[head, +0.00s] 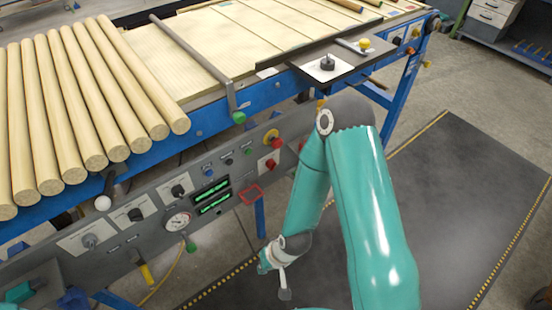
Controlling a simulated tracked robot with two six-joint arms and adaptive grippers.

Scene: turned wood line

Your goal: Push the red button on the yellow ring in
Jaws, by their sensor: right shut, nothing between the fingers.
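The red button (274,135) on the yellow ring sits at the upper right part of the grey control panel, under the front rail of the wood line. Its red head stands out in front of the ring; how far it is pressed I cannot tell. My right arm folds down from its elbow, right of the button. My right gripper (285,293) is small and low in the view, shut and empty, well below the button and apart from the panel. My left gripper is not in view.
Another red button (271,164) lies just below, with a red-framed square (251,194) lower. Green displays (213,195), a gauge (177,222) and several knobs fill the panel. Wooden rods (85,100) lie above. A dark mat (450,200) covers the floor at right.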

